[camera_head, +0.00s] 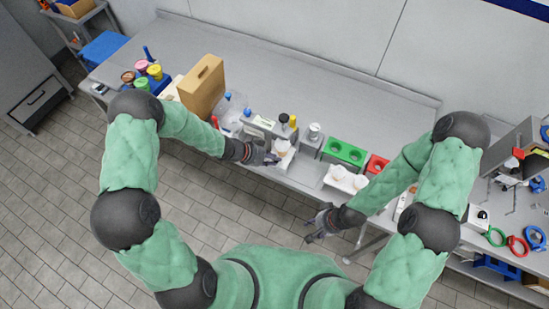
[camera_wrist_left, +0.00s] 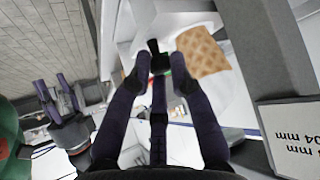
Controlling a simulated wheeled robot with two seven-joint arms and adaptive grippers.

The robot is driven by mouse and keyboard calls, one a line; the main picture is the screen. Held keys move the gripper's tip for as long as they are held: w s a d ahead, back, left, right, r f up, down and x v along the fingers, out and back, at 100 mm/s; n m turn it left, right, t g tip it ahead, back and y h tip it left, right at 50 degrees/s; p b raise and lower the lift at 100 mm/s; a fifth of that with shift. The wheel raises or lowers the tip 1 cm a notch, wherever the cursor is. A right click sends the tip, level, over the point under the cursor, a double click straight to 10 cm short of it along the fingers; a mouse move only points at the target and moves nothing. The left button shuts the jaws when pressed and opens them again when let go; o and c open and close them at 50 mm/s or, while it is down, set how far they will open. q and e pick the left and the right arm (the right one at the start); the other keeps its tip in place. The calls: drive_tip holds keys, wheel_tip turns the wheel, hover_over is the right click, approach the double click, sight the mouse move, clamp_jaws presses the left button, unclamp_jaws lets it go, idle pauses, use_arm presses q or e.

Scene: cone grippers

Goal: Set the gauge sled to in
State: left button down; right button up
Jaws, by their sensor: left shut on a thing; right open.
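The gauge sled (camera_head: 287,153) appears as a white plate with a pale rounded piece on it, at the bench's front edge in front of a grey gauge block (camera_head: 262,125). My left gripper (camera_head: 270,158) is at the sled's left side. In the left wrist view, its fingers (camera_wrist_left: 160,78) are closed around a small dark handle (camera_wrist_left: 154,47) beside the white plate; a tan, waffle-patterned patch (camera_wrist_left: 202,55) lies on the plate. The contact is partly hidden by the fingers. My right gripper (camera_head: 320,230) is open and empty, in front of the bench over the floor.
A brown box (camera_head: 202,88) and several coloured pots (camera_head: 143,80) stand to the left. A green holder (camera_head: 345,151), a red holder (camera_head: 377,164) and a white tray (camera_head: 338,183) with pale pieces stand to the right. The bench's back is clear.

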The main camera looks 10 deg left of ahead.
use_arm(q)
drive_tip(key=shift+w+a+r, duration=0.25)
drive_tip(key=shift+w+r, duration=0.05)
drive_tip(key=shift+w, duration=0.15)
drive_tip(key=c, duration=1.2)
unclamp_jaws()
drive_tip(key=shift+o, duration=0.4)
drive_tip(key=shift+s+f, duration=0.15)
drive_tip(key=shift+s, duration=0.05)
drive_tip(key=v, duration=1.2)
